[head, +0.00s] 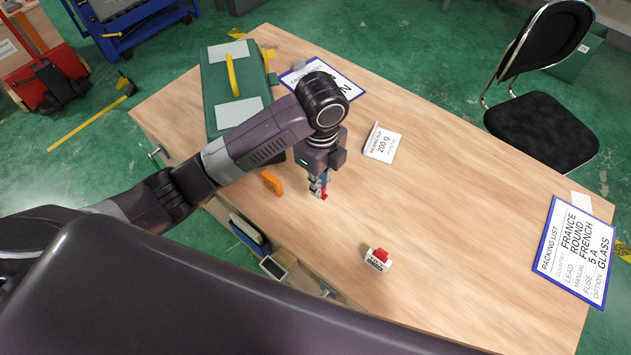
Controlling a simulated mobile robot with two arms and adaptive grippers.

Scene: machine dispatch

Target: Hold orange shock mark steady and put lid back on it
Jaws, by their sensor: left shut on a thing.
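An orange piece (271,181), which looks like the orange shock mark, lies on the wooden table near its front-left edge. My left gripper (321,188) points down at the table, a short way right of the orange piece and apart from it. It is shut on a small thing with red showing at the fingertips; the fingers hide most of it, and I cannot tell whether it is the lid. My right gripper is not in view.
A small white block with a red top (378,259) stands near the front edge. A green case (212,88) with a yellow handle, a 200 g packing slip (382,143) and a packing list board (577,250) are on the table. The table's right half is mostly clear.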

